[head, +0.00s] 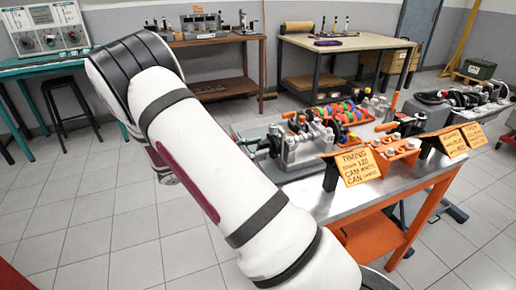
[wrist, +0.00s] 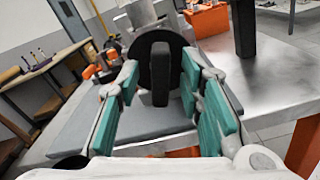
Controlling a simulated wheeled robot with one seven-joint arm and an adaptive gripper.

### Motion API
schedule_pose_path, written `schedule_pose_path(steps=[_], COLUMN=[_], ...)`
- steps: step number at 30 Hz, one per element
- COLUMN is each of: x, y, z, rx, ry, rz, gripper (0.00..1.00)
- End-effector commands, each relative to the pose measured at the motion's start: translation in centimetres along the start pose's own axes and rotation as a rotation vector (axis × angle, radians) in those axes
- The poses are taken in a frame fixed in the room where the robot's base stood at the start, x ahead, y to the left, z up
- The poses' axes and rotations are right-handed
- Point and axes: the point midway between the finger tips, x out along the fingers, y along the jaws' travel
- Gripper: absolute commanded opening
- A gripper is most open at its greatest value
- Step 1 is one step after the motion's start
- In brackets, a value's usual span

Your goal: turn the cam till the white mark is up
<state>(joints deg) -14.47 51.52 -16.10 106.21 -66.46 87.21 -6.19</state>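In the wrist view a black disc (wrist: 146,62), which looks like the cam, faces me with a dark upright bar (wrist: 161,75) across its front. My gripper (wrist: 160,80) has teal finger pads and is open, one finger on each side of the bar, with visible gaps between the bar and both pads. I see no white mark on the disc. In the head view the grey metal timing stand (head: 299,143) sits on the bench behind my arm.
An orange sign (head: 357,166) with timing notes stands at the bench's front edge. A dark upright post (wrist: 243,28) stands right of my gripper. Bare steel bench top (wrist: 275,75) lies right.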

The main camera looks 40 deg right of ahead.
Motion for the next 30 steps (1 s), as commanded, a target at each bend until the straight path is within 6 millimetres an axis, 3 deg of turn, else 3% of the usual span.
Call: schedule_pose_path(steps=[12, 13, 17, 18, 30], x=[0.97, 0.96, 0.96, 0.95, 0.94], y=[-0.03, -0.03, -0.03, -0.02, -0.04], z=[-0.01, -0.01, -0.01, -0.01, -0.02], rx=[0.000, 0.000, 0.000, 0.000, 0.038], ry=[0.001, 0.001, 0.001, 0.000, 0.000], rz=[0.000, 0.000, 0.000, 0.000, 0.000], gripper=[0.34, 0.32, 0.02, 0.00, 0.00])
